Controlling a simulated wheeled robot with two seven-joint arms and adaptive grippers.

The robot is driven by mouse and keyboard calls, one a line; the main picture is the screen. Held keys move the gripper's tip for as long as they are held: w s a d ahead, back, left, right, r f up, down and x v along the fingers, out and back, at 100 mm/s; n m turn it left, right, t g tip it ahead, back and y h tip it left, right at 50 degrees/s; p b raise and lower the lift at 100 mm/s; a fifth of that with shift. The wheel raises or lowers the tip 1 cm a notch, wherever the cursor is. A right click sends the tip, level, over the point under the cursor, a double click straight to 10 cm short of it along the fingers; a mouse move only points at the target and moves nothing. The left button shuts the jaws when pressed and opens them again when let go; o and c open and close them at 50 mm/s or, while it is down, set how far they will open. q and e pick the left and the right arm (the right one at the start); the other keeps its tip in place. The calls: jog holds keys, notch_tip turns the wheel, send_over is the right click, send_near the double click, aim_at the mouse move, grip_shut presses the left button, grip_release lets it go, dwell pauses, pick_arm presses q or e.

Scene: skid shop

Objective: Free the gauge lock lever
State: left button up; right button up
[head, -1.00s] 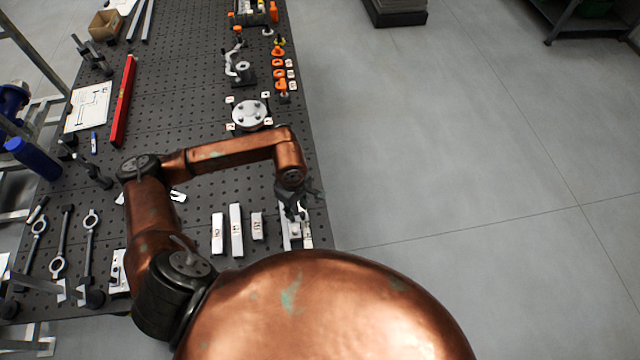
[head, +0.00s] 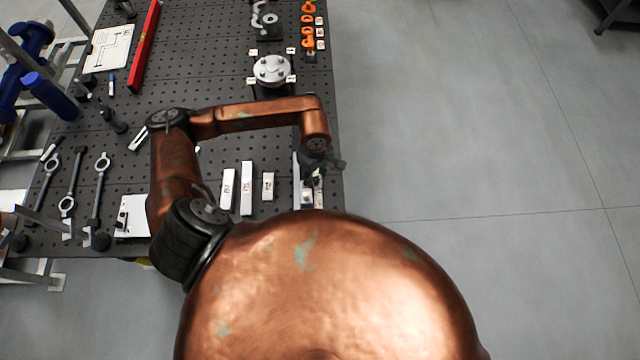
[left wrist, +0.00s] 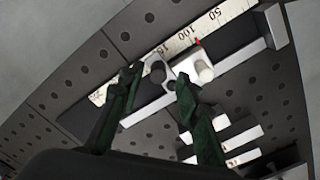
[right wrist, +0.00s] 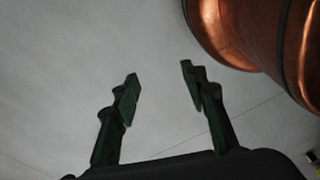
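The gauge (head: 297,178) is a long pale bar at the table's near right edge. In the left wrist view its white scale (left wrist: 206,22) shows black numbers, with a slider bearing a round white knob (left wrist: 204,72) and a small red mark. A small grey lever with holes (left wrist: 158,72) sits beside the knob. My left gripper (left wrist: 157,78) is open, its fingertips apart on either side of the lever; I cannot tell if they touch it. It also shows above the gauge in the head view (head: 322,163). My right gripper (right wrist: 160,72) is open and empty above bare floor.
Several white blocks (head: 247,188) lie left of the gauge. A round metal flange (head: 272,69) and orange parts (head: 308,38) stand farther back. Ring-ended tools (head: 75,185) lie at the left. Floor to the right is clear.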

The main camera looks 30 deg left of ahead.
pick_arm(q)
jog(key=shift+w+f+b, duration=0.2)
jog(key=shift+f+b, duration=0.25)
jog(key=shift+f, duration=0.4)
jog(key=shift+s+r, duration=0.1)
jog(key=shift+s, duration=0.05)
jog(key=shift+b, duration=0.4)
pick_arm(e)
jog(key=shift+s+f, duration=0.35)
jog(key=shift+f, duration=0.3)
jog(key=shift+s+f, duration=0.35)
jog(key=shift+f, duration=0.3)
pick_arm(q)
jog(key=shift+c, duration=0.7)
pick_arm(e)
jog(key=shift+w, duration=0.1)
pick_arm(q)
jog(key=c, duration=0.5)
